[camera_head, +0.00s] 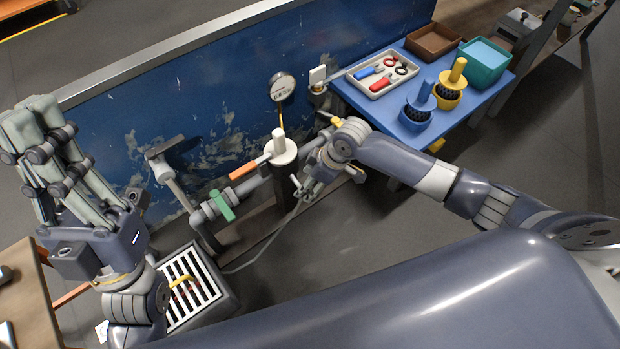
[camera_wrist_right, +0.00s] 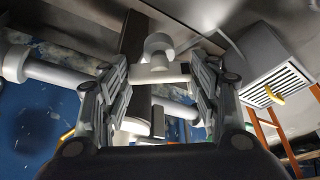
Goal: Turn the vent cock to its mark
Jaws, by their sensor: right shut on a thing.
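My right gripper (camera_head: 306,188) is beside the pipework below the blue panel, shut on a light bar-like part. In the right wrist view, this pale bar (camera_wrist_right: 163,76) lies between the fingertips, with a round white knob-like end (camera_wrist_right: 158,45) beyond it. It looks like the vent cock's handle, but the fingers and wrist hide much of it in the head view. I cannot make out its mark. A white cylinder (camera_head: 281,150) stands on the pipe just left of this gripper. My left gripper (camera_head: 30,115) is raised at the far left, open and empty.
An orange lever (camera_head: 243,171) and a green handle (camera_head: 223,205) are on the pipe to the left. A gauge (camera_head: 282,87) stands above. A slatted drain box (camera_head: 222,291) is on the floor.

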